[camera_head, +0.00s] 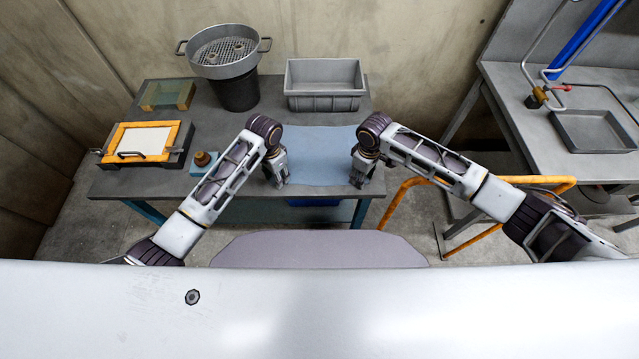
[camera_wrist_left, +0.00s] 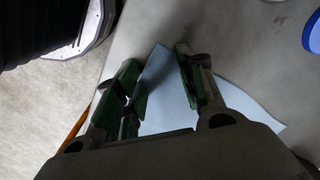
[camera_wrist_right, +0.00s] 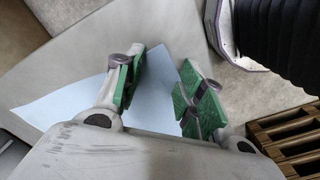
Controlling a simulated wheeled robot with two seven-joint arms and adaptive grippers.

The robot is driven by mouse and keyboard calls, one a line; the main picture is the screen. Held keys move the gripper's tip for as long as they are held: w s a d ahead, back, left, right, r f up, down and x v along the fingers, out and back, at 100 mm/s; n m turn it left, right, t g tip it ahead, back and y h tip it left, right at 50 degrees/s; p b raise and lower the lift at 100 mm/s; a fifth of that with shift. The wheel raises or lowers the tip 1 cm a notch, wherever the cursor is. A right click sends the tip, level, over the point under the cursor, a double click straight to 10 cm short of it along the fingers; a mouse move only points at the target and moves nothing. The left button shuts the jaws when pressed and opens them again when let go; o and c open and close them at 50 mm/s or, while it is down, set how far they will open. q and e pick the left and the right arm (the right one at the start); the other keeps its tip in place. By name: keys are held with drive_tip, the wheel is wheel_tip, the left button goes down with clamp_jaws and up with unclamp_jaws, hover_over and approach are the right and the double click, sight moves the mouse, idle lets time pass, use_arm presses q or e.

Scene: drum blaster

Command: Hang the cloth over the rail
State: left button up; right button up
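The light blue cloth (camera_head: 318,155) lies spread on the grey table, its near edge close to the table's front edge. The orange tubular rail (camera_head: 402,192) stands to the right of the table, partly behind my right arm. My left gripper (camera_head: 277,181) is at the cloth's left near corner, pointing down. In the left wrist view its fingers (camera_wrist_left: 158,72) are apart with cloth (camera_wrist_left: 168,95) showing between them. My right gripper (camera_head: 359,181) is at the right near corner. In the right wrist view its fingers (camera_wrist_right: 161,68) are apart, with cloth (camera_wrist_right: 65,105) beneath. Finger contact with the cloth is unclear.
A grey bin (camera_head: 325,88) stands behind the cloth, and a pot with a strainer (camera_head: 224,62) at the back left. An orange-framed screen (camera_head: 143,142) and a small knobbed item (camera_head: 203,160) lie left. A workbench with a tray (camera_head: 592,132) is at right.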

use_arm(q)
drive_tip(key=shift+a+f, duration=0.1)
drive_tip(key=shift+f, duration=0.05)
clamp_jaws()
use_arm(e)
drive_tip(key=shift+d+f, duration=0.1)
drive_tip(key=shift+f, duration=0.05)
clamp_jaws()
use_arm(q)
drive_tip(key=shift+s, duration=0.1)
use_arm(e)
drive_tip(key=shift+s, duration=0.1)
use_arm(q)
drive_tip(key=shift+r, duration=0.25)
use_arm(e)
drive_tip(key=shift+r, duration=0.2)
